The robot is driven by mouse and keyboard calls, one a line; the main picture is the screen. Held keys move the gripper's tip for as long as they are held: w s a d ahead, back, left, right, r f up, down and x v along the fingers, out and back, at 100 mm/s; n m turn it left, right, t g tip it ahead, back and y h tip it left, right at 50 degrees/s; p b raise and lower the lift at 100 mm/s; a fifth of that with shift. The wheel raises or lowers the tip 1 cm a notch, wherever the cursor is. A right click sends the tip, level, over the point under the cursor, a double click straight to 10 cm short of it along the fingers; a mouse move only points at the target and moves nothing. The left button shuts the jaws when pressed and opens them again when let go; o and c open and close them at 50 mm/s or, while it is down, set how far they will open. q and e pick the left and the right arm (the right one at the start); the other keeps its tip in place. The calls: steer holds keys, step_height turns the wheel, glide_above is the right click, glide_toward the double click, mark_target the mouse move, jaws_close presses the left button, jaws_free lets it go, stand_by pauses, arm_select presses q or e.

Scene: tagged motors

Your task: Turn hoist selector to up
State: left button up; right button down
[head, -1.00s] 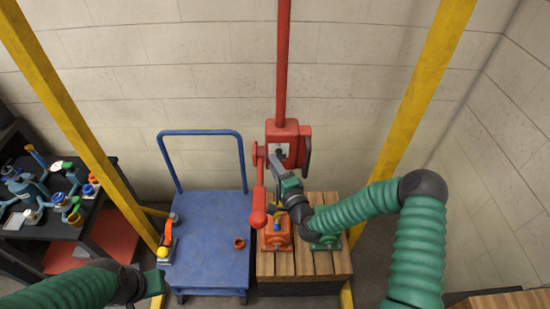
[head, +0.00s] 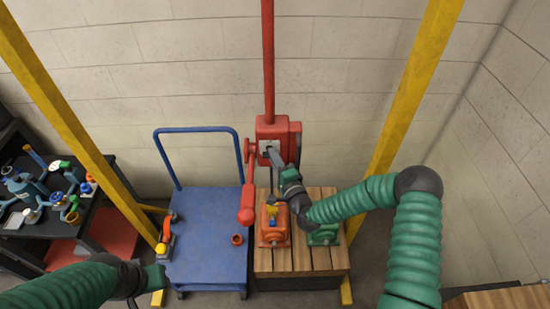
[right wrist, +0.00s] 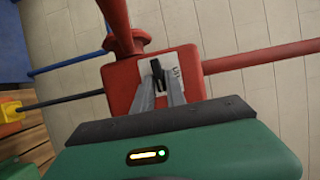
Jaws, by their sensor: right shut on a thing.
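The red hoist box (head: 278,133) hangs on a red rod above the pallet. Its front has a pale plate (head: 266,147) with the selector. In the right wrist view, the small black selector (right wrist: 156,69) stands on the white plate (right wrist: 182,60), beside partly legible lettering. My right gripper (head: 271,153) reaches the plate from the lower right. Its two grey fingers (right wrist: 157,88) are close together on the selector, which they partly hide. My left gripper (head: 155,278) is low at the left, far from the hoist; its finger opening is not clear.
A red lever arm (head: 247,195) hangs left of the box. Below stand an orange motor (head: 273,226) and a green motor (head: 323,236) on a wooden pallet (head: 300,262). A blue cart (head: 208,262) stands left, with a small orange cup (head: 237,239). Yellow posts (head: 400,120) flank the area.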

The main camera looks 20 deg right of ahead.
steer(key=shift+a+f, duration=0.15)
steer(key=shift+a, duration=0.1)
steer(key=shift+n, duration=0.4)
steer(key=shift+s+a+r+n+g+h+p, duration=0.1)
steer(key=shift+n+g+h, duration=0.8)
steer(key=shift+n, duration=1.25)
steer(key=shift+a+r+n+g+h+p, duration=0.15)
steer(key=shift+n+g+h, duration=0.75)
steer(key=shift+n, duration=1.2)
steer(key=shift+s+a+f+n+g+h+p, duration=0.1)
steer(key=shift+n+g+h, duration=0.75)
steer(key=shift+n, duration=1.3)
steer(key=shift+d+h, duration=0.1)
steer(key=shift+h, duration=0.15)
